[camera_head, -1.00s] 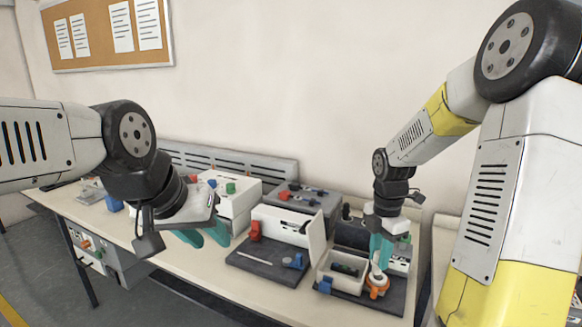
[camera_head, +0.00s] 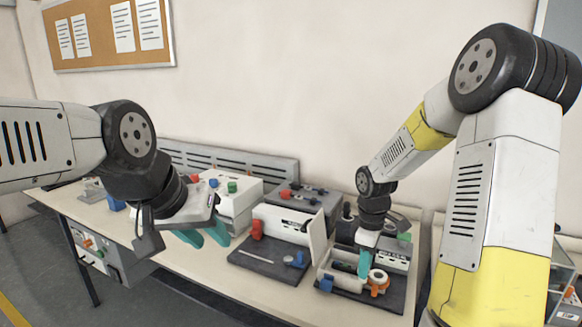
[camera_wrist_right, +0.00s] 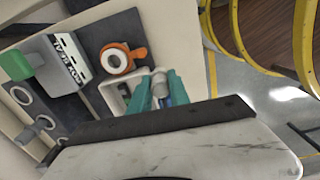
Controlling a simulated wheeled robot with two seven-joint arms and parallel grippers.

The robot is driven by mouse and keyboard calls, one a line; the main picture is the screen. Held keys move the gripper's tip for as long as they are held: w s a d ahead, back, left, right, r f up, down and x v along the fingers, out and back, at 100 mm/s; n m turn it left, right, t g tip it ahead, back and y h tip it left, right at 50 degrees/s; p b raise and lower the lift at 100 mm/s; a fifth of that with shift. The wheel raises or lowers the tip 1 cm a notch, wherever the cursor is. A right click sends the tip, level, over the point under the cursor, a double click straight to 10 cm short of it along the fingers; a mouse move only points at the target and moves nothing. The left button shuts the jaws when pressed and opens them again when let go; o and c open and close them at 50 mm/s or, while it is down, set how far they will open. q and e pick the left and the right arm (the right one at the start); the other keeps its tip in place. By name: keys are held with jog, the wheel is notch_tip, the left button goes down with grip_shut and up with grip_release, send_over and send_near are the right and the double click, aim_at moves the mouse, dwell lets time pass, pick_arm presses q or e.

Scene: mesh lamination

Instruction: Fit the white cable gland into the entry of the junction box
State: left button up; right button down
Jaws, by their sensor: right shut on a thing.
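My right gripper (camera_head: 364,264) is shut on a small pale grey-white piece, which looks like the white cable gland (camera_wrist_right: 159,82); the fingers hide part of it. In the right wrist view the teal fingers (camera_wrist_right: 160,92) flank it. The gripper is over the open white junction box (camera_head: 347,284), whose rim also shows beside the fingers in the wrist view (camera_wrist_right: 107,91). I cannot tell whether the gland touches the box; its entry is not clear. My left gripper (camera_head: 203,238) has its teal fingers apart and empty, away at the left.
An orange ring holder (camera_head: 377,286) with a white centre stands just right of the box. A blue clamp (camera_head: 326,284) is at its left. A dark board (camera_head: 268,264) with a white panel, red and blue parts lies further left. The bench front strip is clear.

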jog(key=shift+w+a+f+m, duration=0.2)
jog(key=shift+a+f+m, duration=0.65)
jog(key=shift+m, duration=1.2)
jog(key=shift+w+a+f+m, duration=0.25)
jog(key=shift+a+f+m, duration=0.25)
jog(key=shift+f+m, duration=1.1)
jog(key=shift+w+a+f+m, duration=0.2)
jog(key=shift+a+f+m, duration=0.45)
jog(key=shift+m, duration=1.8)
